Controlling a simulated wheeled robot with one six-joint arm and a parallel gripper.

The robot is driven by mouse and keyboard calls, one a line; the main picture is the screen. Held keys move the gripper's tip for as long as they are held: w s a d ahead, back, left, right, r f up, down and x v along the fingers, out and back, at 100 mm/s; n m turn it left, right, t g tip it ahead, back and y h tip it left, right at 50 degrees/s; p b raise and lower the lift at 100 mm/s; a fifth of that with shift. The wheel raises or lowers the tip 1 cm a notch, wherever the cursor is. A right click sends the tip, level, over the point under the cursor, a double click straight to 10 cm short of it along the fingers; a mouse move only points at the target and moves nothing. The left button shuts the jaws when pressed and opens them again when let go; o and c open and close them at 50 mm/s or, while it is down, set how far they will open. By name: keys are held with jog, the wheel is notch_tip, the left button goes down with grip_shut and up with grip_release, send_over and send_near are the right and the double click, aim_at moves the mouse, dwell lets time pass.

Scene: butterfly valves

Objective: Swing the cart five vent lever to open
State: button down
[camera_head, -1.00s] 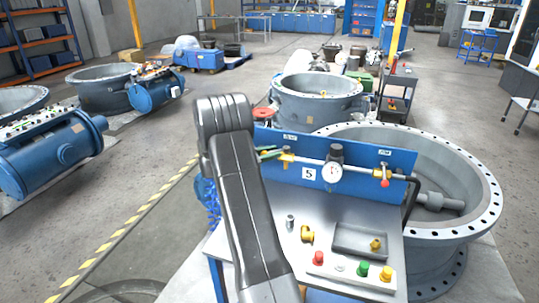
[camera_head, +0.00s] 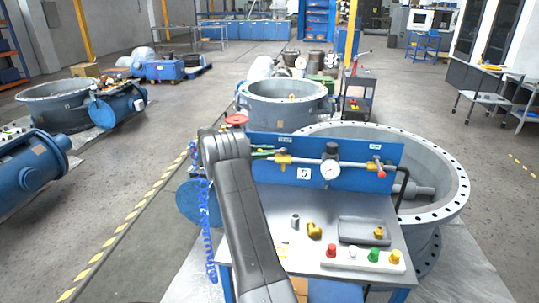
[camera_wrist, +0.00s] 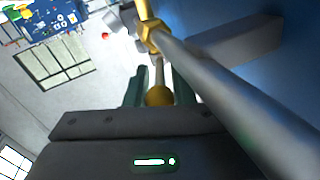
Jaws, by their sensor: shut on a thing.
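The cart marked 5 (camera_head: 370,207) has a blue back panel (camera_head: 350,149) with a grey pipe and a round gauge (camera_head: 330,170). A yellow valve body (camera_head: 284,161) sits at the pipe's left end, and it also shows in the wrist view (camera_wrist: 150,36). Another valve with a red knob (camera_head: 380,172) is at the right end. The panel labels are too small to read. My gripper (camera_wrist: 159,92) is shut on the left valve's lever, around its yellowish ball knob (camera_wrist: 159,96). In the head view my gripper (camera_head: 263,151) is largely hidden behind my arm.
The cart top carries a row of coloured buttons (camera_head: 362,256), a shallow tray (camera_head: 362,230) and small fittings. A large flanged ring (camera_head: 452,200) stands close behind on the right. A blue coiled hose (camera_head: 207,225) hangs at the left edge. Open floor lies to the left.

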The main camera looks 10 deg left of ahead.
dwell(0.6)
jog(key=c, duration=1.5)
grip_release()
jog(key=b+v, duration=0.1)
jog(key=v, duration=1.2)
jog(key=shift+a, duration=0.4)
